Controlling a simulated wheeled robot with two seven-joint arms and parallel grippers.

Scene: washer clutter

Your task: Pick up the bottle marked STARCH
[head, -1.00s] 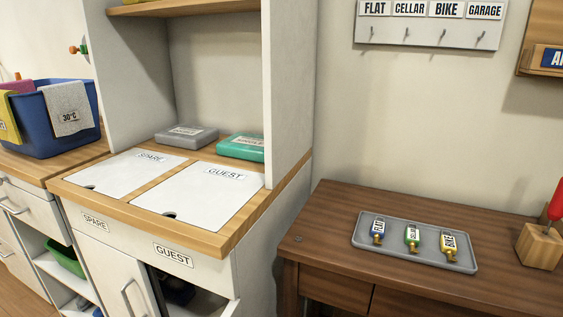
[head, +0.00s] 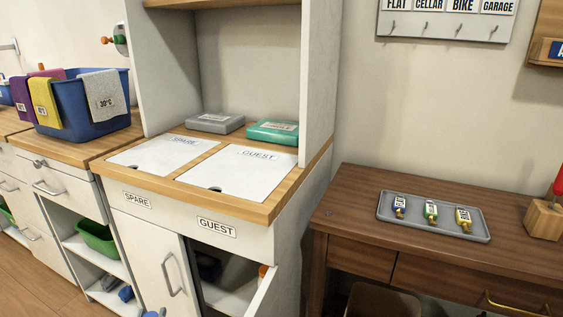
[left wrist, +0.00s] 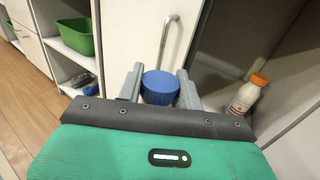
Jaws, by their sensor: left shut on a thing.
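My left gripper (left wrist: 160,88) is shut on a blue-capped bottle (left wrist: 160,84). Only the ribbed cap shows clearly between the fingers; its body and any marking are hidden. The blue cap also shows at the bottom edge of the head view (head: 153,313), in front of the cabinet. A white bottle with an orange cap (left wrist: 246,97) stands inside the open GUEST cupboard, right of my left gripper and apart from it. Its label is too small to read. Its orange cap (head: 263,271) peeks out behind the door in the head view. My right gripper is out of view.
The GUEST cupboard door (head: 264,300) stands open; the door (head: 165,275) left of it is shut. A green basket (head: 98,238) sits on the open shelves to the left. A grey tray (head: 385,211) with tags lies on the brown table (head: 350,190). Floor (head: 35,275) shows at left.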

